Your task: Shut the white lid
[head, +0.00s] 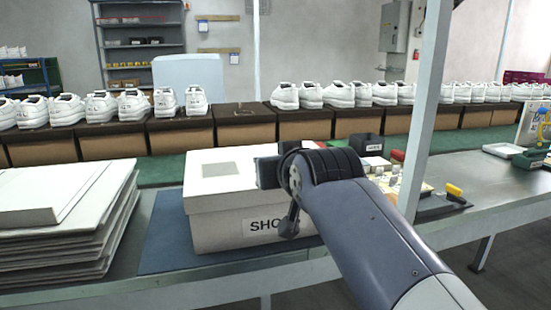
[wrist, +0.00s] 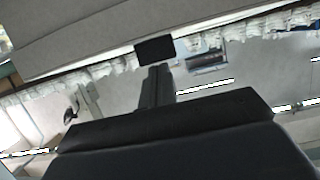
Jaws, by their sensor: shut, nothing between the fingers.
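The white lid (head: 235,165) lies flat across the top of the white shoe box (head: 215,232) on the bench, with a grey square on its upper face. The box's inside does not show, and my arm hides its right part and part of the front label. My gripper (head: 268,172) is at the lid's right half, close to its top; whether it touches cannot be told. In the wrist view my gripper (wrist: 155,50) is shut and empty. A broad pale surface fills the top of that view; I cannot tell whether it is the lid.
The box stands on a blue mat (head: 165,235). A stack of flat white cardboard (head: 65,215) is to its left. A black bin (head: 367,145), small parts and a grey post (head: 425,100) are to the right. White shoes (head: 285,96) line brown boxes behind.

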